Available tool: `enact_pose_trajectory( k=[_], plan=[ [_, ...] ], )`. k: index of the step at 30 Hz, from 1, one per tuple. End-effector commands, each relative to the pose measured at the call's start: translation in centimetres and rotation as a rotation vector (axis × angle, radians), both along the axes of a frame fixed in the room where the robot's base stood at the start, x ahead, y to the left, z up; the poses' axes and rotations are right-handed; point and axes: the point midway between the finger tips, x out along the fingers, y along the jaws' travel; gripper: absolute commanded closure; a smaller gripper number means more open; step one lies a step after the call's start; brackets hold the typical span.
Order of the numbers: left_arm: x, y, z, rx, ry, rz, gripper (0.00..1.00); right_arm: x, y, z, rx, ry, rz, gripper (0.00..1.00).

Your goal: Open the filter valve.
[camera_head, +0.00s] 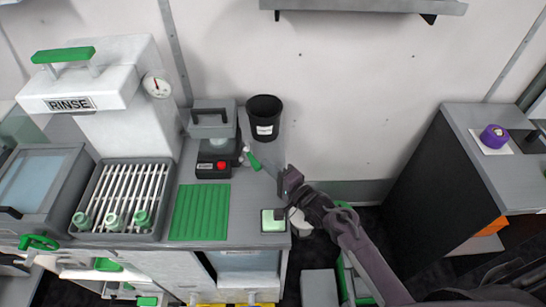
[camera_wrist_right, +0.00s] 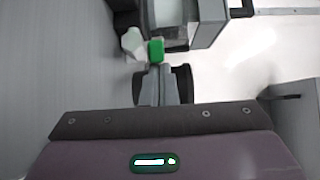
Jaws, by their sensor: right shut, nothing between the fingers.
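A small green lever (camera_head: 253,160), which looks like the filter valve's handle, sticks out at the right side of the dark grey unit (camera_head: 214,125) with a red button. In the right wrist view the green lever (camera_wrist_right: 156,50) lies just beyond my fingertips, beside a white fitting (camera_wrist_right: 133,43). My right gripper (camera_head: 272,172) reaches in from the lower right and is shut and empty, its tips close to the lever. I cannot tell whether they touch it. My left gripper is out of view.
A black bin (camera_head: 264,117) stands behind the lever against the wall. A green ribbed mat (camera_head: 200,212) and a small device with a green screen (camera_head: 273,220) lie on the counter. A white RINSE machine (camera_head: 80,95) stands at left. A dark cabinet (camera_head: 440,180) stands at right.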

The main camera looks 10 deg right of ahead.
Motion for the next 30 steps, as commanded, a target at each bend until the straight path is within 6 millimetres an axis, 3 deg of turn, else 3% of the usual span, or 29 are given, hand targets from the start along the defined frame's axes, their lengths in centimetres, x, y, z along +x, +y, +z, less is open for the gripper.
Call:
enact_pose_trajectory(
  k=[30],
  plan=[
    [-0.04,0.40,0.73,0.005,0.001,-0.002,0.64,-0.06,0.55,0.01,0.002,-0.001,0.006,1.00]
  ],
)
